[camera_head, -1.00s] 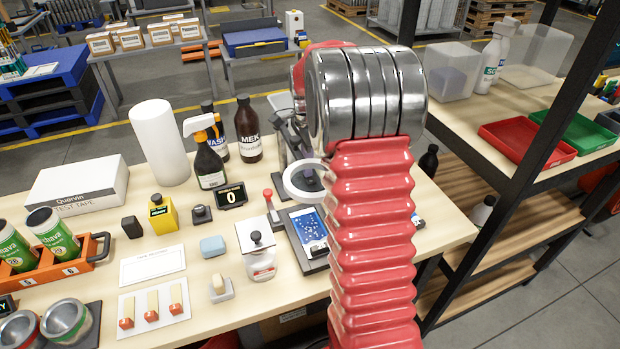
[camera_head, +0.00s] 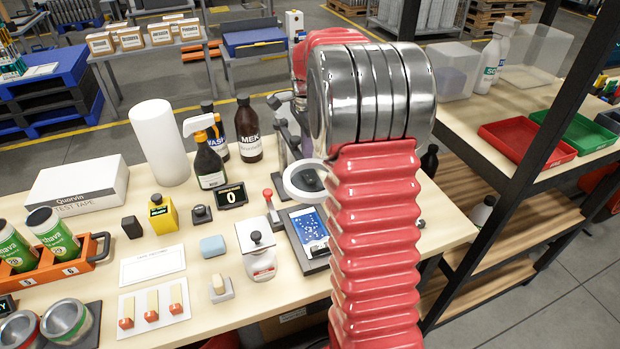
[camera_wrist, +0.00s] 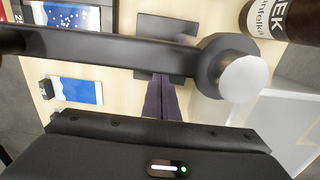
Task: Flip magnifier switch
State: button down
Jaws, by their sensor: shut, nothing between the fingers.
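The magnifier shows in the head view as a white ring (camera_head: 290,187) beside my red arm, above the bench. My arm hides part of the ring and its stand. In the wrist view a dark bar (camera_wrist: 120,50), seemingly the magnifier's arm, crosses the picture and ends at a round joint with a pale disc (camera_wrist: 245,79). My gripper (camera_wrist: 162,82) is shut and empty. Its narrow purple-grey fingers point at the bar, with their tips at its lower edge. I cannot tell whether they touch it. I cannot make out the switch for certain.
A brown MEK bottle (camera_head: 248,135) and a spray bottle (camera_head: 208,165) stand left of the magnifier. A blue-screened device (camera_head: 310,228) lies in front. A white lidded jar (camera_head: 261,265) stands left of that device. A shelf with a red tray (camera_head: 510,145) is at the right.

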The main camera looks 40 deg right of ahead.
notch_tip(320, 180, up, 2)
jog(key=shift+r, duration=0.25)
jog(key=shift+s, duration=0.1)
dwell(0.6)
